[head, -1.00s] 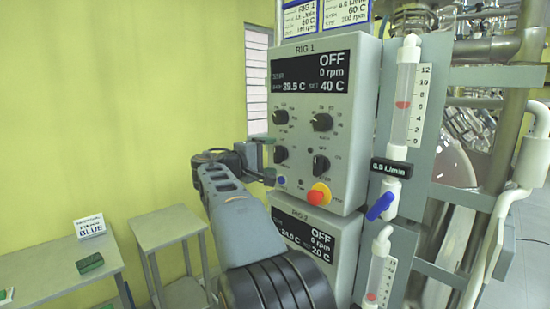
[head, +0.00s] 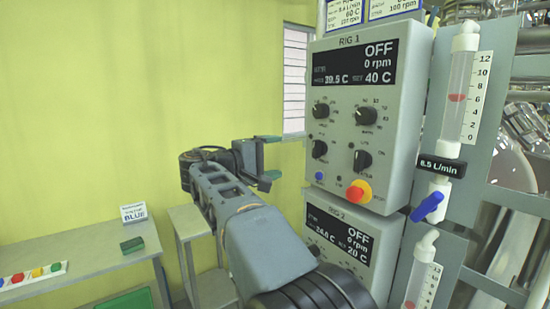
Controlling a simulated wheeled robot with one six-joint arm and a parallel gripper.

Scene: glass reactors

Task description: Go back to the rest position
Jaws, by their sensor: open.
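My gripper (head: 270,157) is in the middle of the head view, with its two green-tipped fingers apart and nothing between them. It is raised to the left of the RIG 1 control box (head: 410,130), with a gap between the fingertips and the box. The box display reads OFF, 0 rpm, 39.5 C and set 40 C. My arm comes up from the bottom of the view and hides part of the RIG 2 box (head: 350,243), which also reads OFF.
A flowmeter (head: 462,90) with a blue valve handle (head: 428,207) stands right of the boxes.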

